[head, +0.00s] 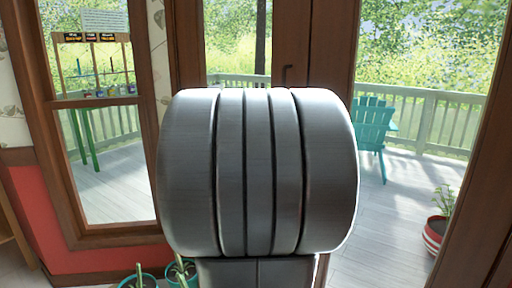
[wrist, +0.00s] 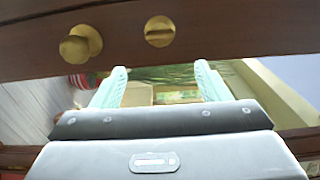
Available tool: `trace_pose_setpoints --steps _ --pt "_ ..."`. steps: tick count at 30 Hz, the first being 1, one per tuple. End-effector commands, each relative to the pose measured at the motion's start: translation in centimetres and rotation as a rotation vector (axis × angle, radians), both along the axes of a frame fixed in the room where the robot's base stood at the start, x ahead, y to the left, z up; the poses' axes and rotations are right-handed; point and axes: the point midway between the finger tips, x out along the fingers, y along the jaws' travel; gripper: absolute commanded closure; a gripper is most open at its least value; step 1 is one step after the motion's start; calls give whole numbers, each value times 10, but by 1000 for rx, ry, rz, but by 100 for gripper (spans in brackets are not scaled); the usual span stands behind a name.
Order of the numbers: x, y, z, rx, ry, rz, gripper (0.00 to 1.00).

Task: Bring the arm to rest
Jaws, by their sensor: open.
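My gripper (wrist: 161,72) shows in the wrist view with its two pale teal fingers spread apart. I see nothing between the fingers except background. A dark wooden door frame with a brass knob (wrist: 80,44) and a brass lock plate (wrist: 159,31) crosses the view beyond the fingertips. I cannot tell how close the fingertips are to the wood. In the head view, a large grey rounded link of my arm (head: 258,172) fills the middle and hides what is behind it. The gripper does not show in the head view.
Wooden-framed glass doors (head: 290,45) stand behind my arm, with a window (head: 100,110) at left. Potted plants (head: 138,280) stand low by the red wall. Through the glass are a deck, a teal chair (head: 372,125) and a red-and-white pot (head: 436,234).

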Motion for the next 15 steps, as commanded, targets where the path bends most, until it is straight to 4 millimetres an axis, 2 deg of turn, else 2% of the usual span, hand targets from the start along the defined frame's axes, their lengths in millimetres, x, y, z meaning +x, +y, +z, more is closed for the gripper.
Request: trace_pose_setpoints --steps 1,3,15 --pt "-7 6 1 0 0 3 31" --pt "10 -8 -2 0 1 -4 31" --pt "76 -52 -1 0 1 -1 31"
